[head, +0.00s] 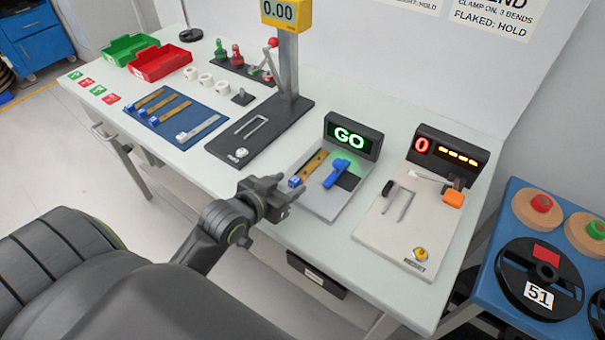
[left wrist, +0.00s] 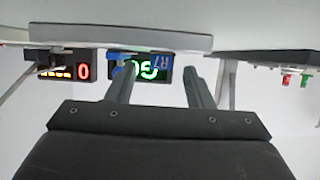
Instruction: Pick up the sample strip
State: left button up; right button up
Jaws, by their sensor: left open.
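A brown strip with a blue tag at its near end (head: 311,165) lies on the grey plate of the station with the green GO display (head: 349,136). A blue lever or block (head: 336,173) sits beside it. My left gripper (head: 291,189) is open and empty at the front table edge, just short of the strip's blue tag. In the upside-down left wrist view, a blue tag marked R7 (left wrist: 159,61) shows between the open fingers (left wrist: 160,80), in front of the GO display. Several more strips (head: 165,110) lie on a blue mat. My right gripper is not in view.
Right of the GO station stands a pale station with a red 0 display (head: 421,146), an orange block (head: 454,198) and a yellow button (head: 420,253). A dark base with a post (head: 288,65) stands behind left. Red (head: 160,62) and green trays are at the far left.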

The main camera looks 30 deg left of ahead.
pick_arm(q)
jog(key=shift+x, duration=1.15)
jog(key=shift+r, duration=0.1)
grip_shut()
